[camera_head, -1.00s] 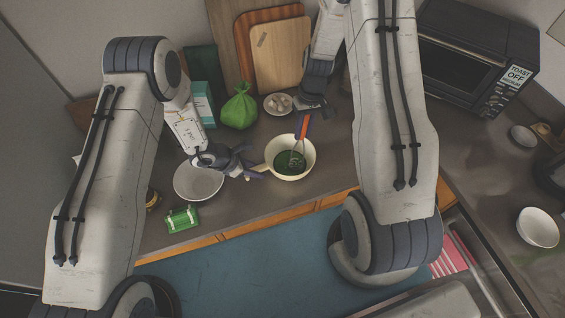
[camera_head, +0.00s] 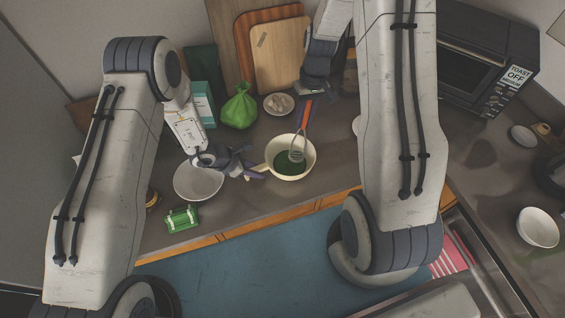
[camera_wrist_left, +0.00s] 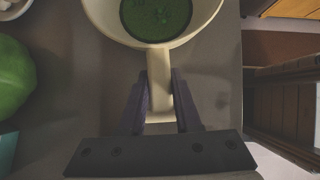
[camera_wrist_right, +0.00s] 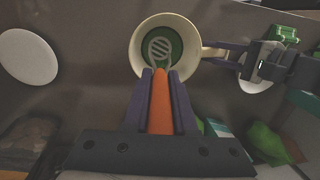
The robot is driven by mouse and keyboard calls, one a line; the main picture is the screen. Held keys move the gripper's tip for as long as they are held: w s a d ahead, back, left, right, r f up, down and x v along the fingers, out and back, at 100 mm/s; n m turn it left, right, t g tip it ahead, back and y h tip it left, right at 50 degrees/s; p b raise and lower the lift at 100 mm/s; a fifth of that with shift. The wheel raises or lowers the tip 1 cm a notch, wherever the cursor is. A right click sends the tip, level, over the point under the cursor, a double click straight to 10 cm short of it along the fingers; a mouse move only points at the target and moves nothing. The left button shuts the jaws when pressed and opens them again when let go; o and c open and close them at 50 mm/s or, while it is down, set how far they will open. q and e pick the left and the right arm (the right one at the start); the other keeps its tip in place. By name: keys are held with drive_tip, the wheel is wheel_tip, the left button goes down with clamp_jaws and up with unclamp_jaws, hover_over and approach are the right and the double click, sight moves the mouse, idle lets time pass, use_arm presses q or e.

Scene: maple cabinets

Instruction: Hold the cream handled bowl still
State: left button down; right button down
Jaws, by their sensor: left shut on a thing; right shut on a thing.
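The cream handled bowl (camera_head: 309,165) stands upright on the counter with green contents inside. It also shows at the top of the left wrist view (camera_wrist_left: 97,12) and in the right wrist view (camera_wrist_right: 137,43). My left gripper (camera_head: 258,175) is shut on the bowl's handle, which lies between its fingers in the left wrist view (camera_wrist_left: 158,88). My right gripper (camera_wrist_right: 160,84) is shut on the orange handle of a whisk (camera_wrist_right: 161,105). The whisk's grey wire head (camera_head: 297,152) is over or in the bowl; whether it touches the contents I cannot tell.
A white bowl (camera_head: 198,184) stands left of the cream bowl, under my left gripper. A green box (camera_head: 182,218) lies near the front edge. Behind are a green bag (camera_head: 239,108), a small plate of pale pieces (camera_head: 278,103) and cutting boards (camera_head: 283,55). A toaster oven (camera_head: 480,60) is at right.

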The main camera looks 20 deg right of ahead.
drive_tip(key=shift+w, duration=0.1)
drive_tip(key=w, duration=0.1)
drive_tip(key=w+a, duration=0.1)
drive_tip(key=w, duration=0.1)
drive_tip(key=shift+a, duration=0.2)
idle(0.3)
drive_tip(key=shift+f, duration=0.15)
wheel_tip(320, 180, down, 6)
drive_tip(key=shift+r, duration=0.2)
idle(1.2)
idle(0.3)
drive_tip(key=shift+r, duration=2.95)
